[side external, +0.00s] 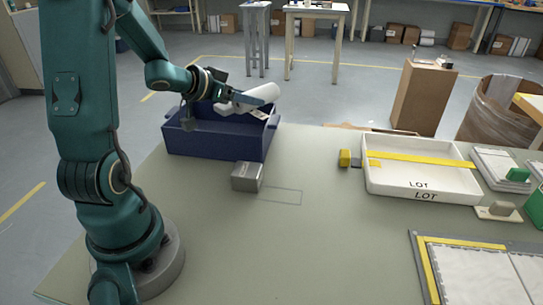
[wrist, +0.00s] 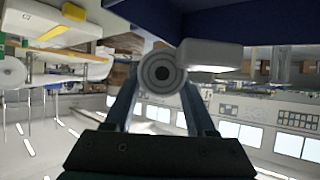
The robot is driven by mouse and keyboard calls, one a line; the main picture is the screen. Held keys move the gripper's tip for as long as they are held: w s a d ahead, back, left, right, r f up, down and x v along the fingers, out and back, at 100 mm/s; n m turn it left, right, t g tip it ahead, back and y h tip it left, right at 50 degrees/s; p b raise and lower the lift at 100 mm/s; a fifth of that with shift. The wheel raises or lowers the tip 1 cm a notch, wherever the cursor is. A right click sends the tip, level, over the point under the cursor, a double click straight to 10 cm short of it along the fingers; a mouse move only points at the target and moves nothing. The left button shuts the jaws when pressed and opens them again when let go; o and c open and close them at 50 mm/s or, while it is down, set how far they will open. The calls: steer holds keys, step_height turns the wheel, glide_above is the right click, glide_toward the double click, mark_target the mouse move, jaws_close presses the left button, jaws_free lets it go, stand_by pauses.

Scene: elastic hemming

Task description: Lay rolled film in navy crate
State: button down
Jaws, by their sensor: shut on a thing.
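The navy crate (side external: 215,145) stands at the far left edge of the table, open at the top. My gripper (side external: 238,98) is over the crate and shut on the rolled film (side external: 262,94), a white roll held tilted near the crate's right side. In the wrist view the round grey end of the rolled film (wrist: 162,72) shows between the two fingers (wrist: 162,92). A white rounded piece beside it (wrist: 212,54) lies close to the navy crate wall (wrist: 250,25); I cannot tell whether it belongs to the roll. The crate's inside floor is hidden.
A grey metal block (side external: 247,177) sits just in front of the crate. A white tray marked LOT (side external: 425,185) with a yellow strip stands at right, beside a small yellow block (side external: 345,158). A framed panel (side external: 475,270) lies at front right. The table's middle is clear.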

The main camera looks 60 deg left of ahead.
steer(key=a+r+n+y, duration=0.2)
steer(key=shift+w+a+n+g+y, duration=0.2)
steer(key=shift+n+g+y, duration=0.1)
steer(key=shift+n+y, duration=0.1)
steer(key=shift+d+r, duration=0.1)
steer(key=shift+r, duration=0.1)
steer(key=shift+w+d+f, duration=0.1)
steer(key=shift+d+f, duration=0.1)
steer(key=shift+f, duration=0.15)
steer(key=shift+a+f, duration=0.1)
steer(key=shift+f, duration=2)
steer(key=shift+f, duration=0.1)
steer(key=shift+f, duration=0.5)
steer(key=shift+c, duration=1.1)
jaws_free()
